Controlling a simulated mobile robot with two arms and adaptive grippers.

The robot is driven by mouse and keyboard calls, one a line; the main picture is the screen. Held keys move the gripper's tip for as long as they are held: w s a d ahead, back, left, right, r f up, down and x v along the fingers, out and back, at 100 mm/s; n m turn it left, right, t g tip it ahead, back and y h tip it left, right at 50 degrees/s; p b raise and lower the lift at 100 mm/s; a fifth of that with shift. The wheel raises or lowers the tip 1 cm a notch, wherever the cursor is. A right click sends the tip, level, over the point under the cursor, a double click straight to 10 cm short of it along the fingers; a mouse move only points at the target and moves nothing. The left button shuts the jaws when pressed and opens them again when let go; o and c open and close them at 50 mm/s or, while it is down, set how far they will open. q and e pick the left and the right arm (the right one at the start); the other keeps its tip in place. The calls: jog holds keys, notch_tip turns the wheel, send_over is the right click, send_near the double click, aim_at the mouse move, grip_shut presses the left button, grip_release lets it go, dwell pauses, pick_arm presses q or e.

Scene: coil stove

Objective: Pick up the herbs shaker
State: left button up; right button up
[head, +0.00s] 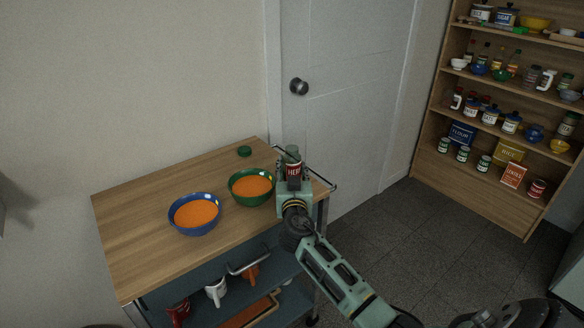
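The herbs shaker (293,169), with a red label reading "HER" and a grey-green top, stands upright at the right end of the wooden cart top. My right gripper (294,179) reaches it from the front right, with its teal sides to the left and right of the shaker's lower part. The shaker's base is hidden by the gripper. I cannot tell whether the fingers press on it or whether it still rests on the wood. My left gripper is not in view.
A green bowl (251,187) of orange contents sits close left of my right gripper, with a blue bowl (195,214) further left. A small green lid (244,151) lies behind. A metal rail (325,186) edges the cart's right end. Stocked shelves (480,168) stand far right.

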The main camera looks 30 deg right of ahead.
jog(key=c, duration=0.6)
jog(key=shift+o, duration=0.2)
